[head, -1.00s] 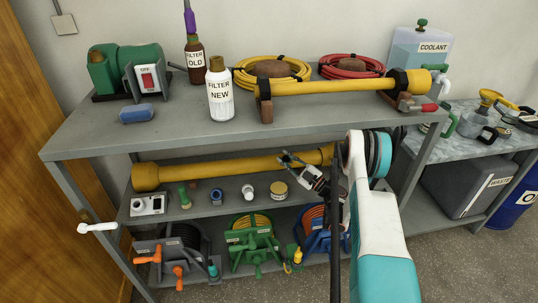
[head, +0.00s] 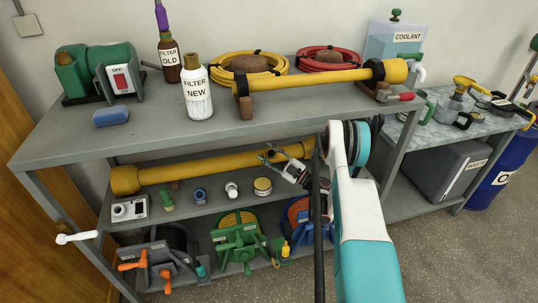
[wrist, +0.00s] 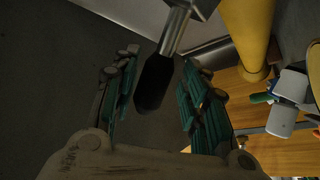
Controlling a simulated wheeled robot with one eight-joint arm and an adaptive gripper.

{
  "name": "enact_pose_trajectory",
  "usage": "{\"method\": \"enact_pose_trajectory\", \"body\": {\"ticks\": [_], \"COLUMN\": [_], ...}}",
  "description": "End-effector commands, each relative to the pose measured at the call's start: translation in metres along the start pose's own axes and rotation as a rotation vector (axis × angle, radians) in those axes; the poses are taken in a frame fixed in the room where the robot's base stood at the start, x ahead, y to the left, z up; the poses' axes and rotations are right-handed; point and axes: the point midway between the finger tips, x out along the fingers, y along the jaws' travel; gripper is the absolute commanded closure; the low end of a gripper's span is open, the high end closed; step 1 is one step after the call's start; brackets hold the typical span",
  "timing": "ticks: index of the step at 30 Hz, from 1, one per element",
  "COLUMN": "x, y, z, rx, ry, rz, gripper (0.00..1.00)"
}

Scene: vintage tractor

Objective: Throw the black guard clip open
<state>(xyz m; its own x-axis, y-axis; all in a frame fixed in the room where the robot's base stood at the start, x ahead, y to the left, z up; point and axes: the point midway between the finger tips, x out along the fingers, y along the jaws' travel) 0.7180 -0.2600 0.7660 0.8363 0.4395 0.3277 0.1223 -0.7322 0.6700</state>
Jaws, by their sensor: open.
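My gripper (head: 268,153) is open in front of the yellow shaft on the middle shelf (head: 190,173), towards its right end. In the wrist view, a metal rod with a thick black end (wrist: 155,82) reaches down between the two green-padded fingers (wrist: 160,68). It seems to be the black guard clip's lever. No finger clearly touches it. The clip cannot be made out in the head view, where my gripper and arm cover that area. The yellow shaft shows at the upper right of the wrist view (wrist: 250,35).
The bench top (head: 140,140) overhangs the middle shelf. A tan jar (head: 263,186), a white cup (head: 232,190) and a blue ring (head: 200,195) stand below my gripper. Several reels, one green (head: 238,240), sit on the bottom shelf. Floor (head: 450,255) is open at the right.

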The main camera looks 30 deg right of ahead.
Motion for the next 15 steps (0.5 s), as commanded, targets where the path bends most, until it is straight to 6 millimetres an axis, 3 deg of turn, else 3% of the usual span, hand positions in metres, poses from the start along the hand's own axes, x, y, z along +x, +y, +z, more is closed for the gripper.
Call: {"method": "enact_pose_trajectory", "body": {"ticks": [5,15], "x": [0.003,0.020], "y": [0.005,0.042], "z": [-0.005,-0.041], "rx": [0.000,0.001], "ry": [0.000,0.001], "rz": [0.000,0.002], "gripper": [0.59,0.59]}}
